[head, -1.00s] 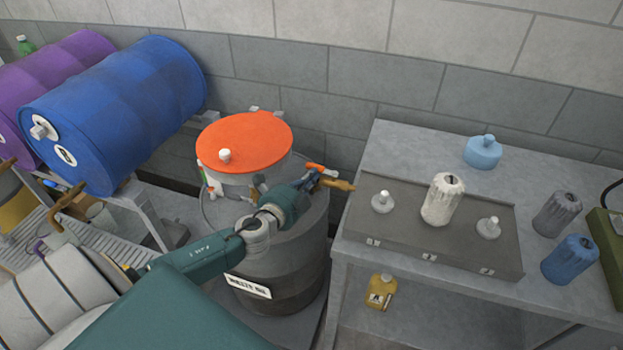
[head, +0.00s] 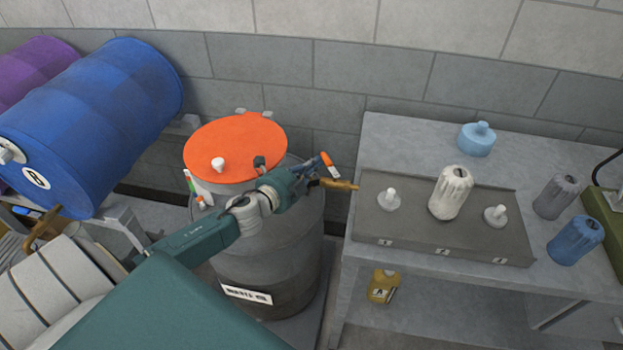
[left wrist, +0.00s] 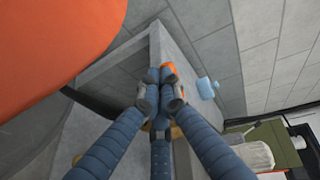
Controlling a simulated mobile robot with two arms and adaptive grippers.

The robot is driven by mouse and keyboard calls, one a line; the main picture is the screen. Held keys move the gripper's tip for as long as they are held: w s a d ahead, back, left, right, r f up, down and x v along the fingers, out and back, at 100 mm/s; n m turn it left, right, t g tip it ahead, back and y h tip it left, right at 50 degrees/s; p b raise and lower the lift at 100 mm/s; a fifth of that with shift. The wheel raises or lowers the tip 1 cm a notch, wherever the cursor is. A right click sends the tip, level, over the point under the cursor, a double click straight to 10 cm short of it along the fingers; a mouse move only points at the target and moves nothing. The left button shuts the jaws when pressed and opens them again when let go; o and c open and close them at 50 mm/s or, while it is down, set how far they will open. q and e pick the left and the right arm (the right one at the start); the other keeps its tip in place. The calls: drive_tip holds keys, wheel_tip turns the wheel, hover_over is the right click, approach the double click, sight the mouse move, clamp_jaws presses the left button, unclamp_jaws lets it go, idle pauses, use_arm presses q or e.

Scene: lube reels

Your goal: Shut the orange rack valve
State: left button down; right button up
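No orange rack valve can be clearly made out. A brass tap (head: 43,228) shows at the left, below the blue drum (head: 92,125). My left gripper (head: 318,172) is between the orange-lidded drum and the bench. It appears closed on a nozzle with a brass spout (head: 338,184) and an orange part (head: 329,160). In the left wrist view the blue-grey fingers (left wrist: 162,95) come together around it. The orange part (left wrist: 167,70) sticks out past them, and the fingers hide most of the rest. My right gripper is not in view.
The grey drum (head: 270,265) with an orange lid (head: 235,147) stands beside my left arm. A grey bench (head: 400,135) on the right holds a tray (head: 440,235), with a white container (head: 450,192) and several jugs. A purple drum (head: 38,65) lies behind the blue one.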

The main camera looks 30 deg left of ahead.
use_arm(q)
drive_tip(key=s+r, duration=0.2)
drive_tip(key=s, duration=0.7)
drive_tip(key=shift+s+r, duration=0.2)
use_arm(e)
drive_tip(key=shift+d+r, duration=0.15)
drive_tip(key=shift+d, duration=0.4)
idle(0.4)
